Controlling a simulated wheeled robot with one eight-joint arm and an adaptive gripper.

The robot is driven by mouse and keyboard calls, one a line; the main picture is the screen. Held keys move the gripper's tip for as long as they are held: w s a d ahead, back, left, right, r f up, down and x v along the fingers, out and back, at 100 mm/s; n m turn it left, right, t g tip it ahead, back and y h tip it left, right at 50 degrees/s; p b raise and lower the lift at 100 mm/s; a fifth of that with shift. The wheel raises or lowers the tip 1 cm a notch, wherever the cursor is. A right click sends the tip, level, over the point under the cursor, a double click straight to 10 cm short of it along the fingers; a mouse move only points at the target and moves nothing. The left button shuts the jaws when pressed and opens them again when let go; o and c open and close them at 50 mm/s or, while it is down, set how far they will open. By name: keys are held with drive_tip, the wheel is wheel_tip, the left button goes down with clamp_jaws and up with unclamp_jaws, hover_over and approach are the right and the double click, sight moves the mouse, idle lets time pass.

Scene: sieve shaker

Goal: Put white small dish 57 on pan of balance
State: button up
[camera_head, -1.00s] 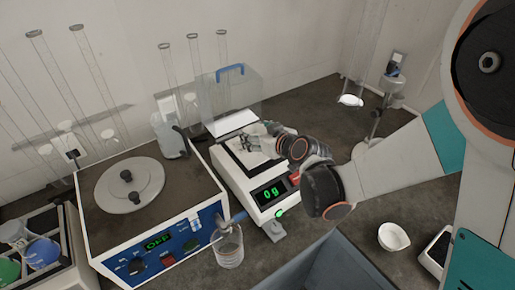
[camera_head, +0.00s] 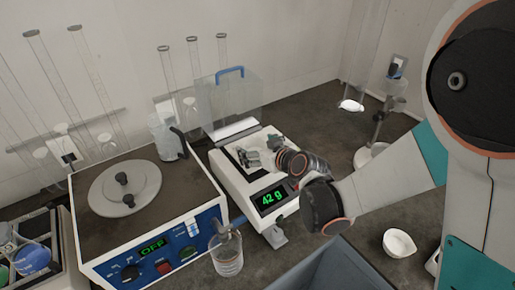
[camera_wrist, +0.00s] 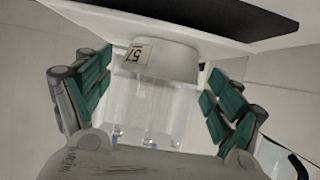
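The white small dish 57 (camera_wrist: 172,62), with its number label facing me, sits between my fingers in the wrist view. In the camera_head view it is hard to tell apart from my fingers and the white pan area. The balance (camera_head: 233,188) is a white box with a green display reading 42 g. My gripper (camera_head: 263,151) is over its pan; in the wrist view its green-padded fingers (camera_wrist: 158,82) are spread open, with gaps on both sides of the dish. The dish appears to rest on the pan.
A clear cover with a blue handle (camera_head: 230,72) stands behind the balance. The sieve shaker (camera_head: 160,250) is to the left, with a beaker (camera_head: 228,258) in front. Another white dish (camera_head: 399,243) lies on the counter at right. A grey bin (camera_head: 325,270) is at the front.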

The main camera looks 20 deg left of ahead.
drive_tip(key=shift+r, duration=0.15)
drive_tip(key=shift+s+d+r, duration=0.15)
drive_tip(key=shift+s+d, duration=0.05)
drive_tip(key=shift+d, duration=0.05)
drive_tip(key=p+v, duration=0.3)
drive_tip(key=v, duration=0.8)
drive_tip(key=shift+d, duration=0.15)
idle(0.6)
